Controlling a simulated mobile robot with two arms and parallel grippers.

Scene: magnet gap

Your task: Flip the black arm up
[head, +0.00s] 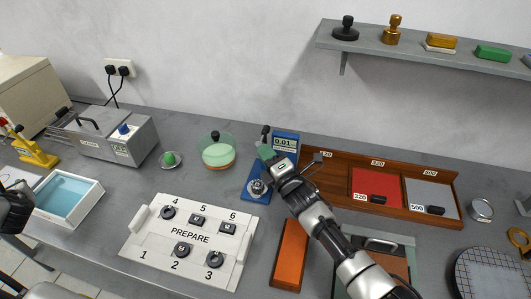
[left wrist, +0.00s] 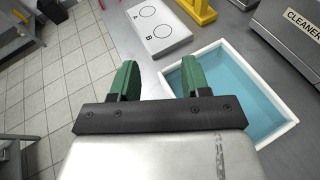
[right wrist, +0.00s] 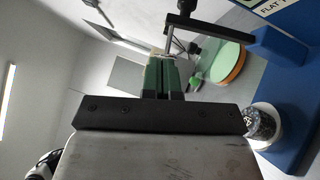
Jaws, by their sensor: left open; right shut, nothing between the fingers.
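The blue gauge (head: 254,192) stands mid-bench, its display (head: 285,143) reading 0.01. A small black piece (head: 265,131), apparently the black arm, shows above my right gripper (head: 265,152); the gripper and wrist hide part of the gauge. In the right wrist view, a black bar (right wrist: 184,20) with a thin metal pin stands just beyond the green fingertips (right wrist: 166,65). The fingers are shut and empty; I cannot tell whether they touch it. A blue gauge part (right wrist: 285,50) lies at right. My left gripper (left wrist: 158,80) is open and empty near the blue-liquid tray (left wrist: 235,90).
The white PREPARE board (head: 190,238) lies in front of the gauge. A wooden tray (head: 335,165) with coloured pads is right of it. A green-topped dish (head: 218,151) and a cleaner box (head: 118,135) are left. A shelf (head: 430,55) hangs above at the right.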

